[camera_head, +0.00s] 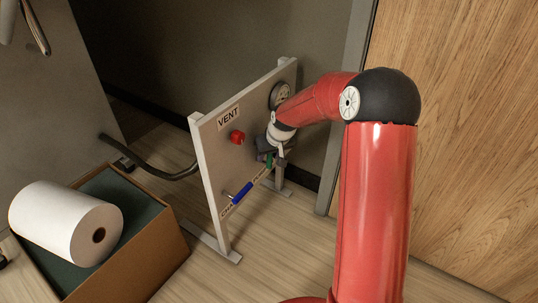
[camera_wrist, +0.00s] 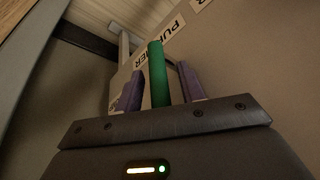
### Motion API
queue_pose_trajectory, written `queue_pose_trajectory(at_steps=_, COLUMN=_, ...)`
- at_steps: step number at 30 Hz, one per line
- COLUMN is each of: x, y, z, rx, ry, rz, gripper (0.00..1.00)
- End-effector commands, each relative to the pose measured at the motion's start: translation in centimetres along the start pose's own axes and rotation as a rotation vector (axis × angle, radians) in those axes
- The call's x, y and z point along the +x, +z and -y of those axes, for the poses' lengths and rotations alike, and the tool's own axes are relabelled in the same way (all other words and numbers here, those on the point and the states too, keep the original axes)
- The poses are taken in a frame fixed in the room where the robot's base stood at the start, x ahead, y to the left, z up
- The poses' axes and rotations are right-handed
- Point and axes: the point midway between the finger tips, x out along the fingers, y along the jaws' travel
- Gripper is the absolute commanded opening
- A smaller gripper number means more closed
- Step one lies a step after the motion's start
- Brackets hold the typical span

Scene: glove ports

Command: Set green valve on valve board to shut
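The valve board (camera_head: 215,160) is an upright grey panel on feet, seen at an angle in the head view. The green valve's handle (camera_wrist: 157,75) is a straight green bar that stands between my fingers in the wrist view. In the head view only a small part of the green handle (camera_head: 269,161) shows beside my gripper (camera_head: 272,159). My gripper (camera_wrist: 159,88) has two purple fingers, one on each side of the handle. A gap shows between each finger and the bar, so it is open around it. The valve's pivot is hidden.
A blue handle (camera_head: 242,192) sits lower left on the board, with a red knob (camera_head: 237,137) under the VENT label (camera_head: 228,117) and a round gauge (camera_head: 280,95) at upper right. A box (camera_head: 145,262) with a white roll (camera_head: 65,222) stands at left.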

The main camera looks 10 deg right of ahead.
Motion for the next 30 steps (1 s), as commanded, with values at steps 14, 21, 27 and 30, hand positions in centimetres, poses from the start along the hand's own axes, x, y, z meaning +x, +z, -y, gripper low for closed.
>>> queue_pose_trajectory(at_steps=14, x=-0.03, y=0.02, z=-0.07, rx=0.001, ry=0.001, rz=0.0, gripper=0.0)
queue_pose_trajectory(at_steps=21, x=-0.01, y=0.03, z=-0.13, rx=0.002, ry=0.001, rz=0.001, gripper=0.0)
queue_pose_trajectory(at_steps=27, x=0.01, y=0.04, z=-0.18, rx=0.005, ry=-0.002, rz=0.003, gripper=0.0)
queue_pose_trajectory(at_steps=30, x=0.02, y=0.05, z=-0.21, rx=0.006, ry=-0.004, rz=0.005, gripper=0.0)
